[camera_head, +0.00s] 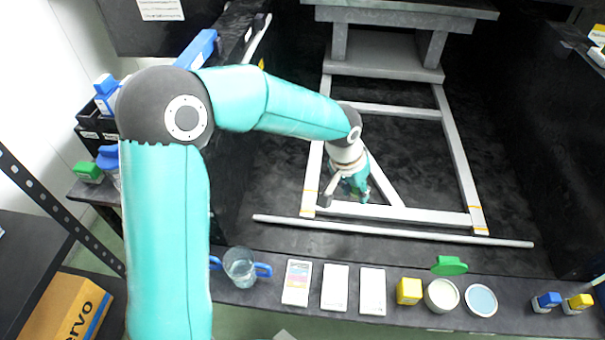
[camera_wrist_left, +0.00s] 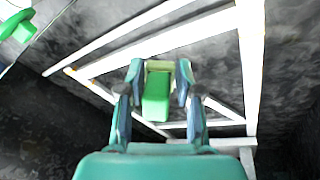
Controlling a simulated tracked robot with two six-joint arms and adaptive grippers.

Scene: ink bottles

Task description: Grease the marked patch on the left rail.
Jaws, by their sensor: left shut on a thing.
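The white left rail (camera_head: 311,165) of the floor frame has orange-yellow marks near its front end; the left rail (camera_wrist_left: 251,60) also shows at the right of the left wrist view. My left gripper (camera_head: 356,184) is above the floor frame, a little right of the left rail. In the left wrist view my left gripper (camera_wrist_left: 155,88) is shut on a green block (camera_wrist_left: 156,96) with a pale part behind it. I cannot tell what tool it belongs to, and no contact with the rail shows. My right gripper is not in view.
A long pale rod (camera_head: 390,230) lies across the front of the frame. The front bench holds a glass with blue handles (camera_head: 241,267), white cards (camera_head: 335,288), a yellow box (camera_head: 409,291), a cream-filled tub (camera_head: 442,295), a blue-topped dish (camera_head: 481,300) and a green lid (camera_head: 450,265).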

